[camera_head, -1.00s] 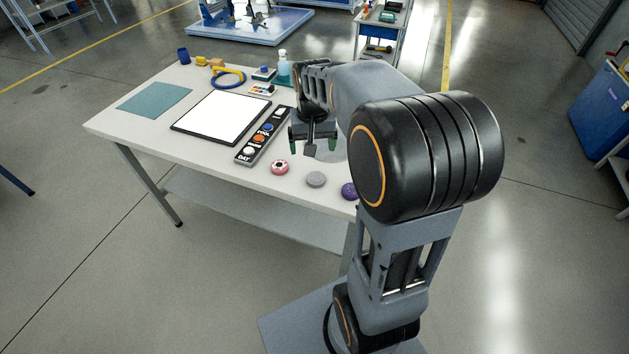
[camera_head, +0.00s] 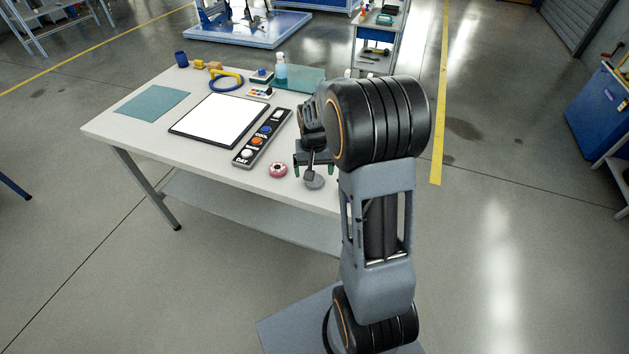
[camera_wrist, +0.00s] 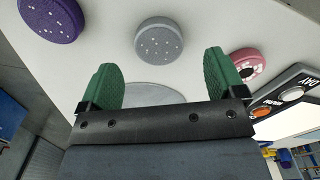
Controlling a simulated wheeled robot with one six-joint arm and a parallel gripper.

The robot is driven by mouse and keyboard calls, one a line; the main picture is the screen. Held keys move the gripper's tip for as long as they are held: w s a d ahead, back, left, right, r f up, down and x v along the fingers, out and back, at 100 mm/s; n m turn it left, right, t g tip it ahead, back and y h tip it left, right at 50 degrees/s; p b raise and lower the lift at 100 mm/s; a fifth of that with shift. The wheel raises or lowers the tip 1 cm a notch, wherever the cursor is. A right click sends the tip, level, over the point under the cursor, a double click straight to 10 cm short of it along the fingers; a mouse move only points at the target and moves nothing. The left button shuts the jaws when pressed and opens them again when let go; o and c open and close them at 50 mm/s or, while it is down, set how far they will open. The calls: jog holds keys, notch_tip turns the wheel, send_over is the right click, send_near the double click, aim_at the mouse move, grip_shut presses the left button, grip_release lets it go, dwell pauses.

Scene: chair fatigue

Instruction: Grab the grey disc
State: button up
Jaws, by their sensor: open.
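The grey disc (camera_wrist: 167,39) lies flat on the white table, speckled with small light dots. In the wrist view it sits just beyond the two green fingers of my gripper (camera_wrist: 162,80), roughly centred between them and apart from them. In the head view the grey disc (camera_head: 314,182) shows just below my gripper (camera_head: 314,170), partly covered by it. My gripper is open, with nothing between the fingers. A red-and-white disc (camera_wrist: 247,64) lies to the right in the wrist view and a purple disc (camera_wrist: 52,20) to the left.
The white table (camera_head: 130,130) also bears a panel with round coloured discs (camera_head: 262,138), a dark-framed white board (camera_head: 218,120), a teal mat (camera_head: 152,103) and a blue hose loop (camera_head: 227,82). The grey disc lies near the table's front edge.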

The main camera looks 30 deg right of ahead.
aim_at(318, 182)
jog(key=shift+f, duration=2)
jog(key=c, duration=1)
